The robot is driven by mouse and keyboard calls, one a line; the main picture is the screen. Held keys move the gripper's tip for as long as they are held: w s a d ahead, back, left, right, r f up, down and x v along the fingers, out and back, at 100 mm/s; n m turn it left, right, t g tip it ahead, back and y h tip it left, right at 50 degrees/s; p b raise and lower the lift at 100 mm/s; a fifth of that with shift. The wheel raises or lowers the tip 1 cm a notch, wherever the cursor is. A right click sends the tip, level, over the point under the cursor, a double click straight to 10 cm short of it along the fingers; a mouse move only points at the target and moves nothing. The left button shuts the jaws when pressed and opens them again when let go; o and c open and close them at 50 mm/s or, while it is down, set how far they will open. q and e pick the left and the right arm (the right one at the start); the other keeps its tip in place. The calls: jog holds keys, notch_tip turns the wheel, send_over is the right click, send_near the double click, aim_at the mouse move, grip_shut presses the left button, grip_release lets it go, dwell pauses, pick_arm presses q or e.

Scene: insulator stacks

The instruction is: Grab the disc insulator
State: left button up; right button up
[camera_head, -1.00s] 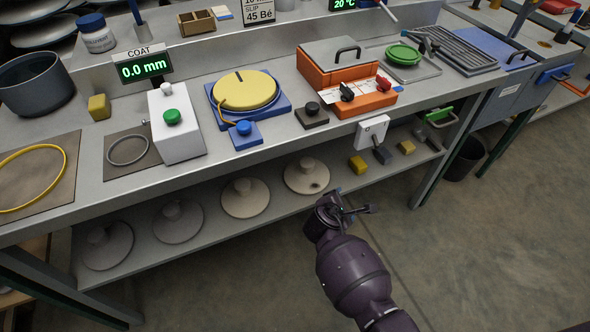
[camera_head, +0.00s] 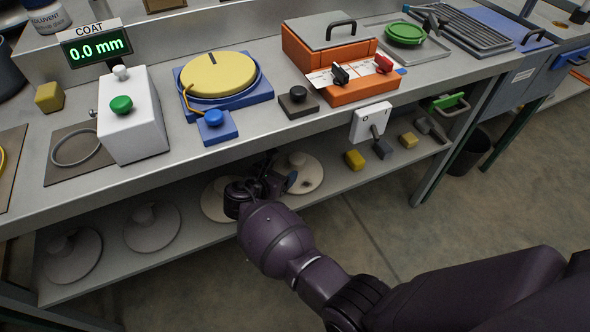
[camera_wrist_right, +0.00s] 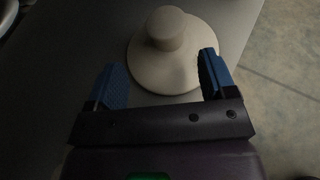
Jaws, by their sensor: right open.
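Several pale disc insulators with round knobs lie flat on the lower shelf in the head view. The rightmost one (camera_head: 311,176) has a dark spot and is partly behind my right gripper (camera_head: 279,177). The one to its left (camera_head: 214,203) is also partly covered by that gripper. Two more, a middle-left one (camera_head: 151,232) and a far-left one (camera_head: 75,262), are clear of it. In the right wrist view, the blue fingers of the right gripper (camera_wrist_right: 160,66) are apart and empty. A disc insulator (camera_wrist_right: 165,66) lies just ahead, its knob beyond the fingertips. My left gripper is out of view.
The tabletop (camera_head: 240,150) overhangs the lower shelf (camera_head: 192,237). Above stand a white box with a green button (camera_head: 135,128), a yellow turntable (camera_head: 217,77) and an orange box (camera_head: 345,90). A white switch box (camera_head: 370,122) hangs at the front edge.

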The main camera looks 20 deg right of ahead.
aim_at(293, 164)
jog(key=x, duration=0.2)
jog(key=b+x, duration=0.1)
jog(key=x, duration=0.1)
jog(key=shift+s+d+f, duration=0.1)
jog(key=shift+f, duration=0.2)
jog(key=b+x, duration=0.1)
jog(key=x, duration=0.1)
jog(key=b+x, duration=0.1)
jog(key=x, duration=0.1)
jog(key=shift+s+d+f, duration=0.1)
jog(key=shift+s+d, duration=0.15)
jog(key=shift+s, duration=0.15)
jog(key=shift+w+d, duration=0.35)
jog(key=shift+c, duration=0.3)
grip_shut()
jog(key=shift+w, duration=0.1)
